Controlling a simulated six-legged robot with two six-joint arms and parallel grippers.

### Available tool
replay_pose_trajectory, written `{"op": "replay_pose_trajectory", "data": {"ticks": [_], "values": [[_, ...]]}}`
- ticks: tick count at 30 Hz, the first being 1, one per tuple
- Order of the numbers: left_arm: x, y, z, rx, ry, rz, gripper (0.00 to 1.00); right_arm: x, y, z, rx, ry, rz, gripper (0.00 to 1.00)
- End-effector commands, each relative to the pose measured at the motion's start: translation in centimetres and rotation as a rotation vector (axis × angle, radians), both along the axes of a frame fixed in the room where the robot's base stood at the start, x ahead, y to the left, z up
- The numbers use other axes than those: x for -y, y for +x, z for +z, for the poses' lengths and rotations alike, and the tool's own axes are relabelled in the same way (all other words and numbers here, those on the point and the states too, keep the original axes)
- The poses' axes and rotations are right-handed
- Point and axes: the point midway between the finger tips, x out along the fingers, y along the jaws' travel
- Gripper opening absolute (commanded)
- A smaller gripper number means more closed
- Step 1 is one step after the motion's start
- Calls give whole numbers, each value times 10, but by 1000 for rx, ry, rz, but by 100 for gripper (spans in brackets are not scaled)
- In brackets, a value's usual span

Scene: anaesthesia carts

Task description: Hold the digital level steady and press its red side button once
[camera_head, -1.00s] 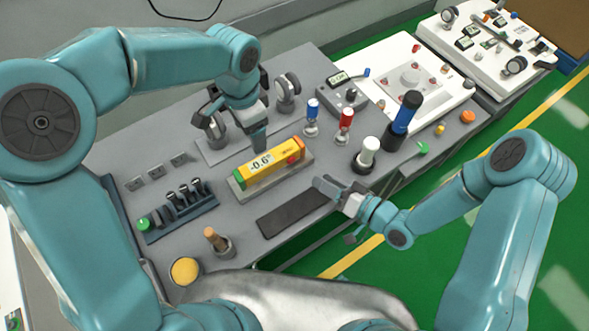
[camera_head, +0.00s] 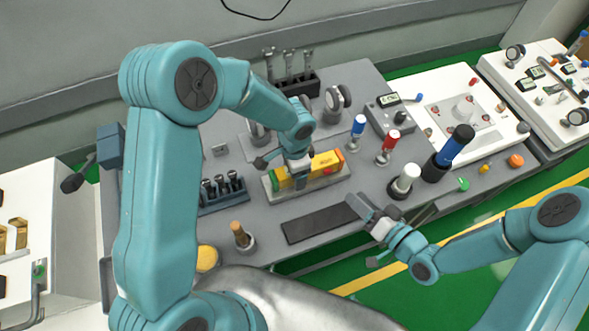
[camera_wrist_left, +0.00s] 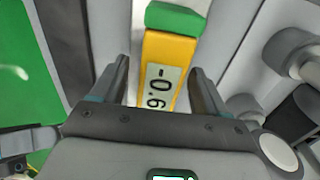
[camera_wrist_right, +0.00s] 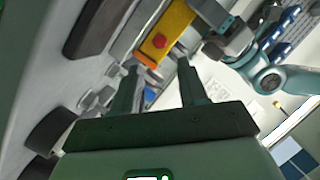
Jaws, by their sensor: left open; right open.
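The yellow digital level (camera_head: 326,163) lies on a pale grey block (camera_head: 334,178) on the bench. Its green end cap is at the left in the head view, and its display reads -0.6 or similar, upside down in the left wrist view (camera_wrist_left: 162,85). My left gripper (camera_head: 297,178) is over the level's left part, with open fingers on either side of the body; contact cannot be told. My right gripper (camera_head: 360,207) is open and empty, right of and in front of the level.
A dark mat (camera_head: 322,222) lies in front of the level. A white-capped post (camera_head: 405,179), a blue-handled tool (camera_head: 452,148) and red (camera_head: 390,142) and blue (camera_head: 358,127) capped posts stand to the right. A tool rack (camera_head: 222,190) is at the left.

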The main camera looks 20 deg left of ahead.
Motion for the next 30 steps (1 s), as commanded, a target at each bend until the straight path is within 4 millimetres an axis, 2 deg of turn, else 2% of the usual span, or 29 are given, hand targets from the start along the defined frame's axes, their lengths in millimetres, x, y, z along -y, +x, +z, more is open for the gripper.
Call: {"op": "replay_pose_trajectory", "data": {"ticks": [10,16,17,18,21,30], "values": [[0,0,-5,0,0,0,74,0,0,0,0,0,0,43],[0,0,-4,0,0,0,9,0,0,0,0,0,0,43],[0,0,-4,0,0,0,8,0,0,0,0,0,0,43],[0,0,-4,0,0,0,8,0,0,0,0,0,0,30],[0,0,-4,0,0,0,8,0,0,0,0,0,0,0],[0,0,-4,0,0,0,8,0,0,0,0,0,0,0]]}}
